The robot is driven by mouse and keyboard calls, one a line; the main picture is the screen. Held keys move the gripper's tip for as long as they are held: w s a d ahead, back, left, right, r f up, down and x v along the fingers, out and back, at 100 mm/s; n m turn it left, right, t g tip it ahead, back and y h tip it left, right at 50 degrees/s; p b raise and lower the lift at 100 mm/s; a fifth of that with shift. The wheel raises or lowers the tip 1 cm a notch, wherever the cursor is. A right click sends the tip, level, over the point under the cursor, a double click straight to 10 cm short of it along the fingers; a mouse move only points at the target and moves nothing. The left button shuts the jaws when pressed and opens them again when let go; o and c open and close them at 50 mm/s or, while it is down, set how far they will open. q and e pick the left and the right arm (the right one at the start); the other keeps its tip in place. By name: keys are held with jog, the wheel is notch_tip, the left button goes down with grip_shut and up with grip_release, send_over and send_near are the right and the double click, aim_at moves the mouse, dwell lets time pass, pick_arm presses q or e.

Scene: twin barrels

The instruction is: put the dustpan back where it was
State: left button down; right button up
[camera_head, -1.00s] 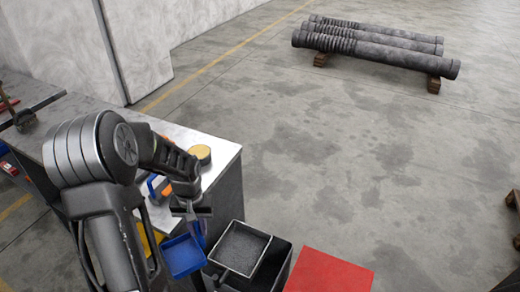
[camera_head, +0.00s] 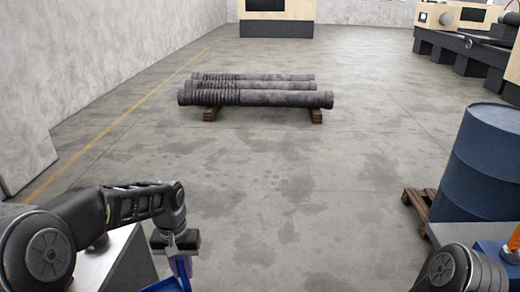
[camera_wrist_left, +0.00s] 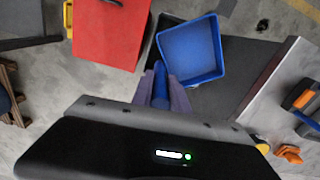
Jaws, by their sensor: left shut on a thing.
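The dustpan is blue with a square tray. My left gripper (camera_head: 180,266) is shut on its handle, low at the left in the head view. Only part of the dustpan (camera_head: 168,285) shows there, cut off by the bottom edge. In the left wrist view the dustpan's tray (camera_wrist_left: 190,50) lies just beyond my left fingertips (camera_wrist_left: 162,92), with the blue handle between them. My right gripper is out of view; only part of my right arm shows at the lower right.
A blue barrel (camera_head: 485,165) stands at the right by a wooden pallet (camera_head: 418,208). Dark pipes (camera_head: 255,98) lie on blocks ahead. The left wrist view shows a red surface (camera_wrist_left: 110,32) beside the dustpan and a grey bench (camera_wrist_left: 290,85) with tools. Mid floor is clear.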

pick_arm(q)
jog(key=shift+m, duration=0.6)
jog(key=d, duration=0.4)
jog(key=shift+w+d+r, duration=0.2)
jog(key=shift+w+d, duration=0.2)
